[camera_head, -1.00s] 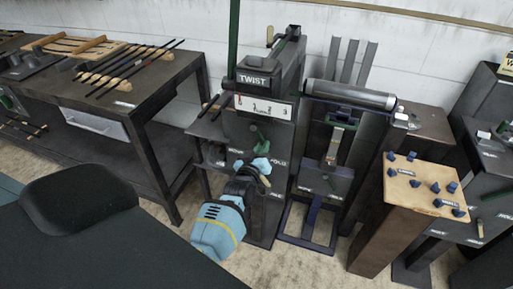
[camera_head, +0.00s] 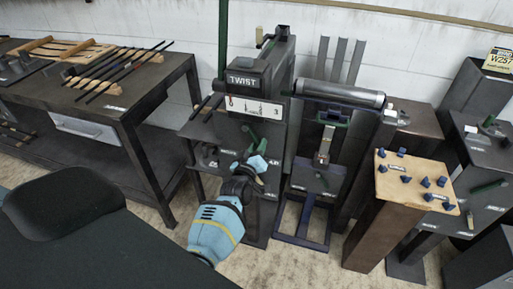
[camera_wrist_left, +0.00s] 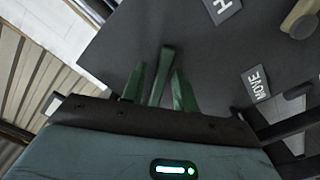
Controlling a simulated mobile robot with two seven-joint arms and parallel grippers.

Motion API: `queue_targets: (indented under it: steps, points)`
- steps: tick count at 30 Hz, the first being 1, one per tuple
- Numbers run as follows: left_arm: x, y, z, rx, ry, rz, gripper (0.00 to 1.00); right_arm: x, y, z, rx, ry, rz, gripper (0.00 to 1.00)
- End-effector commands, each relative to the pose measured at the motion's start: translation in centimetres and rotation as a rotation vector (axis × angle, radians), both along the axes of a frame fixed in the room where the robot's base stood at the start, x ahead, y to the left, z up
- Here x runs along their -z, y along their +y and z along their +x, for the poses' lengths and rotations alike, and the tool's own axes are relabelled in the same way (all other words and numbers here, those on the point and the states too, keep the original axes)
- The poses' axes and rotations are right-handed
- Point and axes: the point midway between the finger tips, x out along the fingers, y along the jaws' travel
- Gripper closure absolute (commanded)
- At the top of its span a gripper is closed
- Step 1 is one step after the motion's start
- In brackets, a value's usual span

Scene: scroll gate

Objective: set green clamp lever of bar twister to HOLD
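The bar twister (camera_head: 246,80) is a dark machine with a TWIST sign and a white numbered scale. Its green clamp lever (camera_head: 250,137) is on the front below the scale, partly hidden by my left gripper (camera_head: 257,162). In the left wrist view the green lever (camera_wrist_left: 160,76) stands between the two green fingers of my left gripper (camera_wrist_left: 158,90). The fingers are apart, with narrow gaps to the lever; contact cannot be told. A MOVE plate (camera_wrist_left: 257,84) lies to the right, and a cut-off plate with an H (camera_wrist_left: 222,8) at the top. My right gripper is not in view.
A dark workbench (camera_head: 150,95) with rods stands on the left. A roller machine (camera_head: 340,93) is directly right of the twister. A wooden-topped stand (camera_head: 414,183) with several blue pegs is further right.

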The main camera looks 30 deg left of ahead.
Motion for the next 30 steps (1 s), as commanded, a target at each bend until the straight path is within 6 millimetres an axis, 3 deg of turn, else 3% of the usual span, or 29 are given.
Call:
queue_targets:
  steps: [12,24,30]
  points:
    - [0.1,0.0,-0.5,-0.001,0.003,0.003,0.64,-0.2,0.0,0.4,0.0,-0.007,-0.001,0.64]
    - [0.1,-1.3,-5.7,-0.001,0.001,0.003,0.64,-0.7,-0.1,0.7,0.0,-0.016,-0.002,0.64]
    - [0.1,-1.7,-7.3,0.0,0.002,0.002,0.64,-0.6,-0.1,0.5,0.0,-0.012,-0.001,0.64]
